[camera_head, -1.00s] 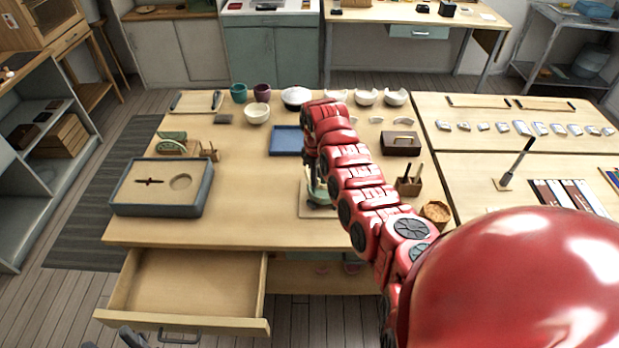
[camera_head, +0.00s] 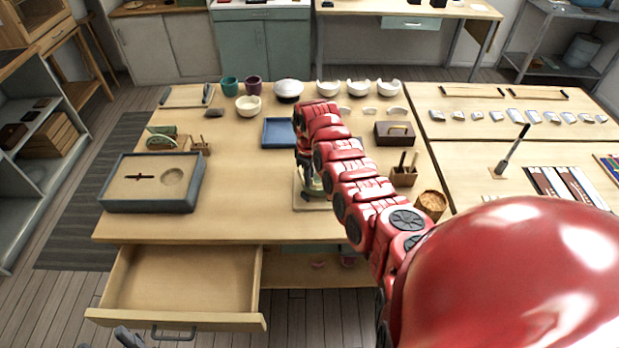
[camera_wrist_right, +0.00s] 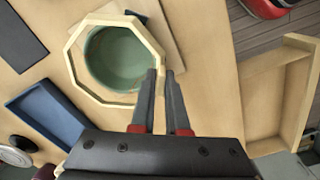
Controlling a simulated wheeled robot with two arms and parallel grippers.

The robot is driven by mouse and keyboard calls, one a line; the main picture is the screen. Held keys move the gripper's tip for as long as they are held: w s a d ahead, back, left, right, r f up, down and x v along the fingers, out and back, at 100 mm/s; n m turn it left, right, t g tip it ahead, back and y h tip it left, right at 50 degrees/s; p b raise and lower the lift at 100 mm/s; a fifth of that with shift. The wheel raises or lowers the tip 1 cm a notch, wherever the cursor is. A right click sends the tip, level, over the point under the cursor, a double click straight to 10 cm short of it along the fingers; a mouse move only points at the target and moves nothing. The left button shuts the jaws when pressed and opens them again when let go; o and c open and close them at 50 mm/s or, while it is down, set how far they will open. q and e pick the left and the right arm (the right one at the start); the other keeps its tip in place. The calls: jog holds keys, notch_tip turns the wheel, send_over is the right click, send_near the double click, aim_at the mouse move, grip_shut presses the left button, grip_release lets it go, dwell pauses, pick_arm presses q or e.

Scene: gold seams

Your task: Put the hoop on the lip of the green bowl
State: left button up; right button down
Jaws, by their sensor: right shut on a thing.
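The green bowl (camera_wrist_right: 120,58) stands on a pale board on the table. In the head view only a bit of the bowl (camera_head: 316,188) shows behind my right arm. The hoop (camera_wrist_right: 72,58) is a pale octagonal ring. In the right wrist view it frames the bowl's rim, with the bowl's opening inside it; I cannot tell whether it touches the lip or hangs above it. My right gripper (camera_wrist_right: 160,76) is shut on the hoop's near side. A dark grey piece at the head view's bottom left, perhaps my left gripper (camera_head: 128,338), is mostly cut off.
A blue tray (camera_head: 279,133) lies behind the bowl. A grey box with a tan insert (camera_head: 152,183) stands at the left. An open drawer (camera_head: 180,282) juts out in front. A wooden holder (camera_head: 404,177) and a round tub (camera_head: 431,204) stand right of my arm. The table's middle left is clear.

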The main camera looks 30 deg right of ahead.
jog(key=shift+f+b, duration=0.65)
jog(key=shift+f, duration=0.5)
dwell(2.1)
dwell(0.4)
jog(key=shift+c, duration=1.8)
grip_release()
jog(key=shift+r+p, duration=1)
jog(key=shift+r, duration=0.55)
jog(key=shift+r+p, duration=0.7)
jog(key=shift+r, duration=0.75)
